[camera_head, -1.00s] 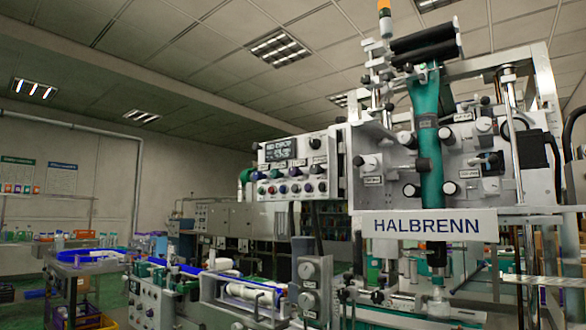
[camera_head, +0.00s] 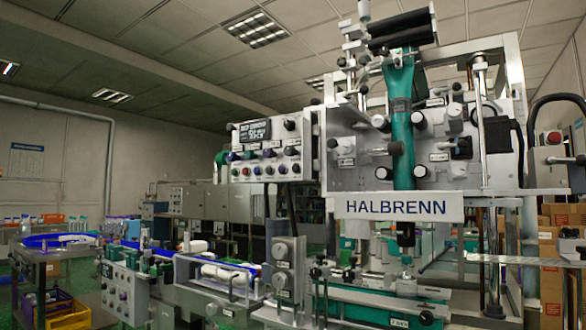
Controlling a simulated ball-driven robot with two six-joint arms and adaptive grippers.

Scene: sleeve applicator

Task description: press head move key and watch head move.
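The HALBRENN sleeve applicator machine (camera_head: 350,177) fills the middle and right of the head view, with a green sleeve web (camera_head: 400,120) running down its front. A control panel (camera_head: 266,148) juts out at its left, with a small lit display (camera_head: 254,131), dark knobs and a row of coloured keys. The print on the display and key labels is too small to read, so I cannot tell which is the head move key. The applicator head (camera_head: 404,235) hangs below the name plate. Neither of my grippers is in view.
A conveyor with white bottles (camera_head: 228,275) runs at the lower left. A round blue-rimmed table (camera_head: 55,243) stands further left, with a yellow crate (camera_head: 70,312) below. Cardboard boxes (camera_head: 560,250) stack at the right. A grey post with knobs (camera_head: 285,262) stands before the machine.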

